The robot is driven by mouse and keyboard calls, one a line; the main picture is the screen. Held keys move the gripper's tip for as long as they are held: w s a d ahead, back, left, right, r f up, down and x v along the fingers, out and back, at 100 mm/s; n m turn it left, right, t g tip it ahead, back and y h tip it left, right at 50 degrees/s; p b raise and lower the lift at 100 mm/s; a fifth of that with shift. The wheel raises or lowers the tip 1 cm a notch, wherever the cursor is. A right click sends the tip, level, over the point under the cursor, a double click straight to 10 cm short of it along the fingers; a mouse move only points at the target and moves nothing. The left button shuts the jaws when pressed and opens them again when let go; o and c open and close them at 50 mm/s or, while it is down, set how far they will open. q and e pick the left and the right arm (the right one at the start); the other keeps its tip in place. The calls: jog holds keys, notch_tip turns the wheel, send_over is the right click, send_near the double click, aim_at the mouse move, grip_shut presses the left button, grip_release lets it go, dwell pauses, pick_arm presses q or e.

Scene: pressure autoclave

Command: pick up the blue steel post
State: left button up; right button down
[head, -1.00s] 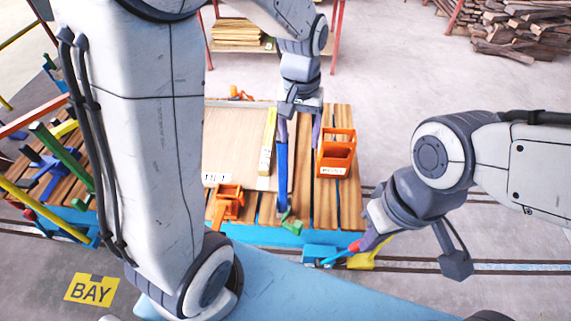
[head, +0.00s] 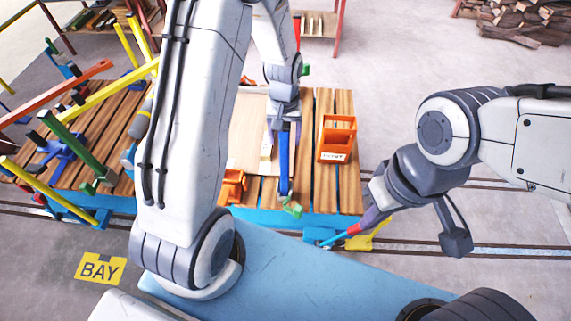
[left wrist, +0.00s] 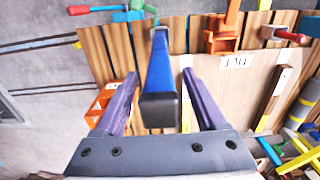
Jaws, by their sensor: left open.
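The blue steel post (head: 284,165) stands at the front of the wooden-slat table, its foot by a green clamp (head: 292,209). In the left wrist view the post (left wrist: 160,66) shows a dark square top end near the camera. My left gripper (head: 285,128) is over the post's top, pointing down and open. In the left wrist view its two purple fingers (left wrist: 160,92) lie either side of the post, with a visible gap on each side. My right gripper (head: 367,222) is low at the table's front right corner; its fingers are too small to read.
An orange box (head: 337,140) stands right of the post. An orange clamp (head: 231,187) sits left of it, by a pale board (head: 245,130). Red, yellow and green bars (head: 75,145) clutter the left table. A yellow part (head: 367,240) is near my right gripper.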

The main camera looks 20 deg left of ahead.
pick_arm(q)
jog(key=shift+f, duration=0.25)
grip_shut()
dwell(1.3)
